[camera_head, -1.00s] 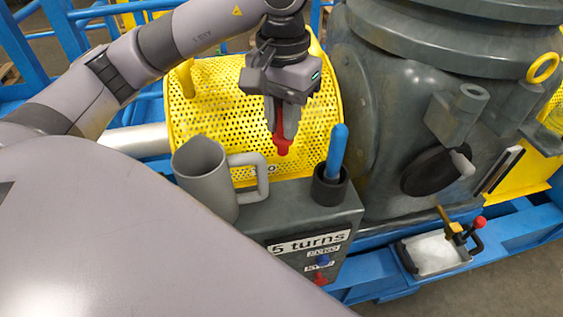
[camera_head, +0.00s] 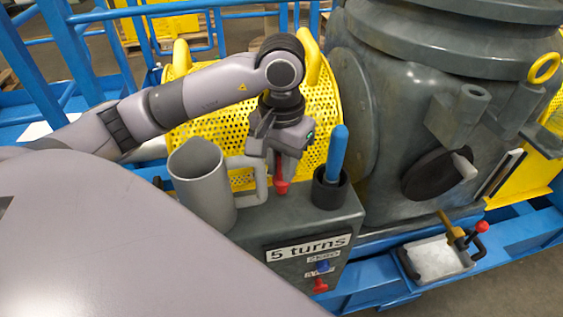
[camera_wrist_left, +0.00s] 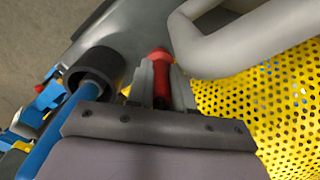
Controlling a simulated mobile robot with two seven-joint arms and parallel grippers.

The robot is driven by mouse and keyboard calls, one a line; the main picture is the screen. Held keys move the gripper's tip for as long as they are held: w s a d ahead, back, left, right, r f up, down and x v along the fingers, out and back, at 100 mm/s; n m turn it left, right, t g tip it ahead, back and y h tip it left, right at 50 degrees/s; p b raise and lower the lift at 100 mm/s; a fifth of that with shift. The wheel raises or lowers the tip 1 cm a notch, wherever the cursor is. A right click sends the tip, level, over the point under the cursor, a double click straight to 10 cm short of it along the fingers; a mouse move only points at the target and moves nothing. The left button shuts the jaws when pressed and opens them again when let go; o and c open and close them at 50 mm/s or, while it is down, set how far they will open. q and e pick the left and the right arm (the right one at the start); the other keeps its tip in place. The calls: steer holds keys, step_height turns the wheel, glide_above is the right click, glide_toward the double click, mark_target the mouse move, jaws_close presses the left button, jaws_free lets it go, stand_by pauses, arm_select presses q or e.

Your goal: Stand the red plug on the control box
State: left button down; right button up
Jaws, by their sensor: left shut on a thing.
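The red plug (camera_head: 281,186) is held between the fingers of my left gripper (camera_head: 280,168), which is shut on it. It points down at the back of the control box (camera_head: 300,217), between the mug handle and the black cup; I cannot tell whether it touches the box top. In the left wrist view the red plug (camera_wrist_left: 160,75) sits between the two grey fingers (camera_wrist_left: 160,85), with the mug handle close on one side and the black cup on the other. My right gripper is not in view.
A grey mug (camera_head: 203,185) and a black cup (camera_head: 330,187) with a blue-handled tool (camera_head: 337,150) stand on the box, flanking the gripper closely. Behind is a yellow perforated guard (camera_head: 215,110). A large grey machine (camera_head: 400,110) stands right. The box's front top is clear.

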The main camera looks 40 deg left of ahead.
arm_select(q)
steer(key=shift+f, duration=0.1)
steer(key=c, duration=1.4)
jaws_free()
steer(key=o, duration=0.4)
steer(key=shift+r, duration=0.25)
step_height(320, 180, up, 12)
steer(key=shift+f+p, duration=0.1)
steer(key=shift+p, duration=0.75)
